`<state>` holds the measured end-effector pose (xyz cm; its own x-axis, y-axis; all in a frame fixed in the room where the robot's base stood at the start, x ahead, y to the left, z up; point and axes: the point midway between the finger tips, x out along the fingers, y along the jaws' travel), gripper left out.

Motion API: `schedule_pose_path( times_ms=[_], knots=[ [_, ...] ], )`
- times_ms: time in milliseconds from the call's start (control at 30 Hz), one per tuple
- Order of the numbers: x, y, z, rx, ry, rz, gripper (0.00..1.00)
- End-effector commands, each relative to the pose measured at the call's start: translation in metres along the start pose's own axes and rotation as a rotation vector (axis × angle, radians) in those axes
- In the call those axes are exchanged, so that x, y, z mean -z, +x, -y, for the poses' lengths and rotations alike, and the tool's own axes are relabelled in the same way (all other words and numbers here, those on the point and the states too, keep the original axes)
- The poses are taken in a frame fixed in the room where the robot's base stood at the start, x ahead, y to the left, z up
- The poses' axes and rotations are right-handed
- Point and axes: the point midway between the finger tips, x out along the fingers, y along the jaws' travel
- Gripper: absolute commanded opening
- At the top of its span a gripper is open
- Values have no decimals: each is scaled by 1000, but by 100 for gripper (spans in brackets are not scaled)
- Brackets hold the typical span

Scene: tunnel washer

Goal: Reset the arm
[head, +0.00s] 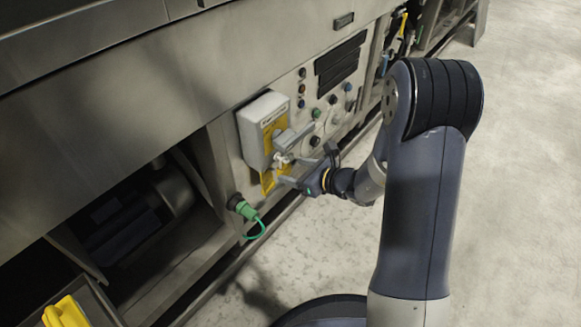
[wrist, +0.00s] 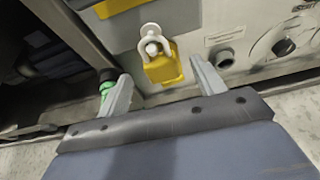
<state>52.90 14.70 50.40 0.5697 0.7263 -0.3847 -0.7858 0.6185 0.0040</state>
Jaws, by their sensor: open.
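My gripper (head: 286,161) is at the front of the washer's side panel, before a grey box (head: 255,130) with a yellow label. Its two fingers are spread apart and nothing is held between them. In the wrist view the gripper (wrist: 160,74) frames a yellow padlock-like block (wrist: 164,69) with a white loop (wrist: 151,36) above it. Whether a finger touches the block or box cannot be told. My arm reaches in from the right, bent, and hides part of the panel.
A green plug (head: 245,209) with a looped green cable hangs below the box. Buttons and knobs (head: 316,113) line the panel to the right. An open bay (head: 120,225) lies at left, with a yellow object (head: 66,313) in front. Open floor (head: 520,180) is at right.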

Motion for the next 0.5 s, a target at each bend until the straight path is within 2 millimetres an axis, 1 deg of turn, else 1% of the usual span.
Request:
schedule_pose_path(
  times_ms=[33, 200, 333, 500],
  knots=[
    [-4, -13, 2, 5, 2, 0, 65],
    [-4, -49, 2, 5, 2, 1, 65],
    [-3, -68, 1, 4, 1, 1, 65],
    [-1, -81, 1, 2, -1, 1, 65]
  ],
)
